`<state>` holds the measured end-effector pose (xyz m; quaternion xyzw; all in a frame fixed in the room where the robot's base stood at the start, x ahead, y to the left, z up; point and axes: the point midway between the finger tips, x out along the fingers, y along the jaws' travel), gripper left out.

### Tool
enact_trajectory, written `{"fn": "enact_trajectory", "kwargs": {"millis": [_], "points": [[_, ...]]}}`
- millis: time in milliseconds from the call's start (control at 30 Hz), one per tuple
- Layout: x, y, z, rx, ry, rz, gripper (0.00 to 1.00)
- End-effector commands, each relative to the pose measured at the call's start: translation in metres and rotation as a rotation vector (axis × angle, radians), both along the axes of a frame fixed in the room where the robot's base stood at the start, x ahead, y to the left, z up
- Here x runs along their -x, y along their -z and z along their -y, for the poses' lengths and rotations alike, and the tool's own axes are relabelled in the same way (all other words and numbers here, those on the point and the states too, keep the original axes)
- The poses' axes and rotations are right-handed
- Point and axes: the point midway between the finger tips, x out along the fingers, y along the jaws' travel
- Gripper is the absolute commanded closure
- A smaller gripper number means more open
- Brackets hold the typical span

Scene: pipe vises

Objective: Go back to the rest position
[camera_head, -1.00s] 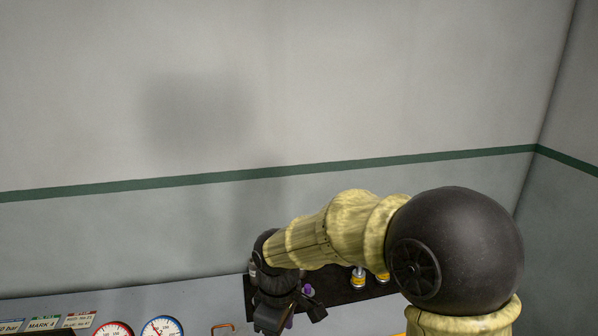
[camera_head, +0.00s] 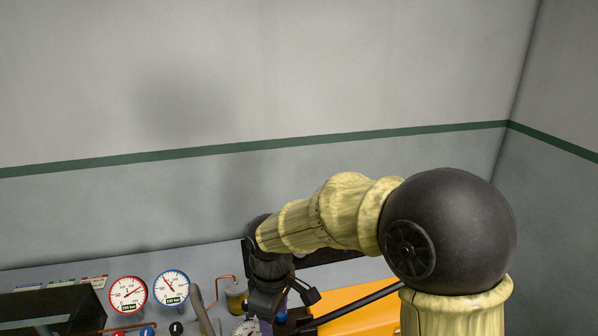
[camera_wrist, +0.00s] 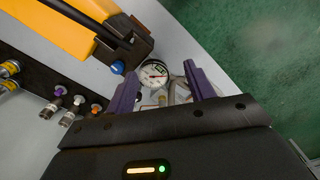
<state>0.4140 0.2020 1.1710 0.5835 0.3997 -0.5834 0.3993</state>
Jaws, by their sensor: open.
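My gripper (camera_wrist: 160,92) shows in the wrist view with two purple fingers spread apart. It is open, and nothing is held between the fingers. Beyond the fingers a round white gauge (camera_wrist: 154,73) shows. In the head view my arm reaches left over the bench, and the wrist end points down at the bench. The fingers are mostly hidden in the head view.
A yellow body (camera_head: 350,312) with a black bar lies right of my wrist; it also shows in the wrist view (camera_wrist: 62,28). Two gauges, red-rimmed (camera_head: 128,294) and blue-rimmed (camera_head: 171,288), stand left. A dark rack (camera_wrist: 50,85) holds small fittings. Green floor (camera_wrist: 255,50) lies beyond the bench edge.

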Motion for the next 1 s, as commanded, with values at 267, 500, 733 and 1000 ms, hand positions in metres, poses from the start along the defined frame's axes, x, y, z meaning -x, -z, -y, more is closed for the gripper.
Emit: {"fn": "enact_trajectory", "kwargs": {"millis": [267,500,733,1000], "points": [[0.002,0.006,0.035,-0.008,0.179,0.029,0.46],[0.01,0.014,0.08,-0.029,0.426,0.07,0.46],[0.034,0.024,0.148,-0.074,0.822,0.137,0.46],[0.066,0.032,0.202,-0.138,1.198,0.202,0.46]]}}
